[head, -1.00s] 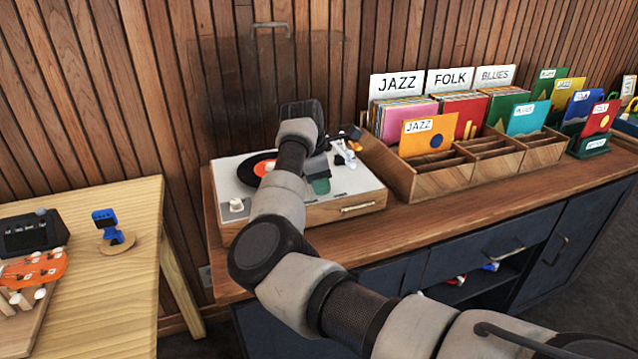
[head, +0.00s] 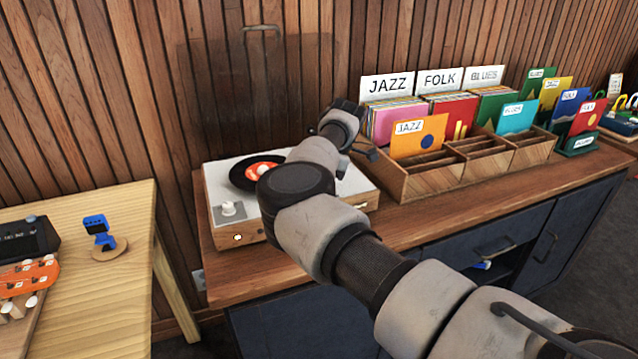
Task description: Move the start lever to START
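The record player (head: 222,190) sits on the wooden counter with its dark lid raised. A black record with an orange and white label (head: 258,171) lies on it. My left gripper is not in view.
A wooden bin (head: 432,182) with JAZZ, FOLK and BLUES records stands close to the right of the player. A pale table (head: 105,290) at left holds a blue clip-on device (head: 98,228) on a round base and an orange ukulele headstock (head: 28,278).

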